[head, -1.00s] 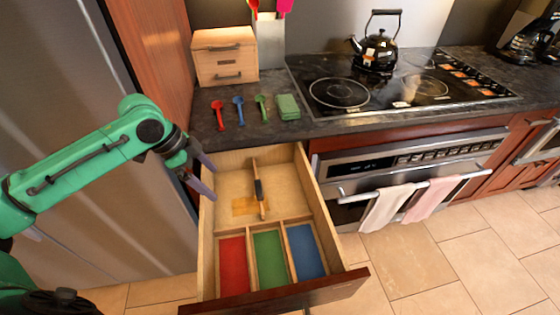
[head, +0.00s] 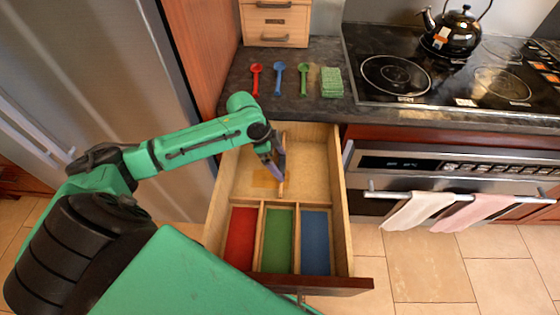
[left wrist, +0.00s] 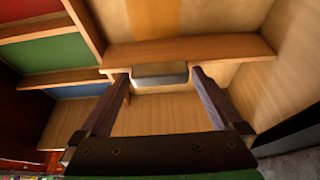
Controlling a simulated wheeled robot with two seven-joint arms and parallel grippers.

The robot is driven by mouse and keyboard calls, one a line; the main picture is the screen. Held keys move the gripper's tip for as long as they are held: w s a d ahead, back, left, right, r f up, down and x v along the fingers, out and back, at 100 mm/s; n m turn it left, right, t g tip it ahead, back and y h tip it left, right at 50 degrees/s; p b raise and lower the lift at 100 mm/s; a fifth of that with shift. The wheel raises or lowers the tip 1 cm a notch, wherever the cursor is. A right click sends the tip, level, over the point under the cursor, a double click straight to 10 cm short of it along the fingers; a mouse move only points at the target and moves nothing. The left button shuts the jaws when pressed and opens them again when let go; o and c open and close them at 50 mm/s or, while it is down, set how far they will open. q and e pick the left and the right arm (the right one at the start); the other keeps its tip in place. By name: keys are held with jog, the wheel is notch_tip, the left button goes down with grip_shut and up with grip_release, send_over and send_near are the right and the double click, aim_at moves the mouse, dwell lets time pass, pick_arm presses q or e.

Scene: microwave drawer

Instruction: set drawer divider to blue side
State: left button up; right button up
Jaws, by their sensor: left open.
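The open wooden drawer (head: 344,215) has red (head: 240,238), green (head: 279,240) and blue (head: 315,242) compartments at its front. The divider (head: 282,189), a thin wooden strip, stands in the bare rear section, roughly in line with the green compartment. My left gripper (head: 277,168) is over the divider and hides its middle. In the left wrist view the divider (left wrist: 225,47) runs across, and its dark grip (left wrist: 160,70) lies between the open fingertips of my left gripper (left wrist: 160,76). I cannot tell whether the fingers touch it. My right gripper is not in view.
An orange-yellow patch (head: 264,178) marks the drawer floor left of the divider. Red (head: 256,78), blue (head: 278,78) and green (head: 304,78) spoons and a green cloth (head: 331,82) lie on the counter behind. The fridge (head: 110,80) is at left.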

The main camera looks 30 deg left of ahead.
pick_arm(q)
jog(key=shift+c, duration=0.3)
grip_shut()
jog(key=w+d, duration=0.1)
jog(key=d, duration=0.2)
jog(key=w+d+p, duration=0.1)
jog(key=w+d, duration=0.1)
jog(key=d, duration=0.1)
jog(key=w+d+p, duration=0.1)
jog(key=d, duration=0.2)
jog(key=shift+w+d, duration=0.2)
jog(key=shift+w, duration=0.1)
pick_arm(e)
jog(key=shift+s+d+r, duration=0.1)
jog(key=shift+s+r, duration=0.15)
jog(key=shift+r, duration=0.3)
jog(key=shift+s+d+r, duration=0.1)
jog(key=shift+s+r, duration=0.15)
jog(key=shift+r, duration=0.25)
pick_arm(q)
jog(key=shift+c, duration=0.4)
grip_release()
jog(key=shift+o, duration=0.7)
jog(key=shift+d, duration=0.1)
jog(key=v, duration=1.4)
jog(key=shift+r, duration=0.25)
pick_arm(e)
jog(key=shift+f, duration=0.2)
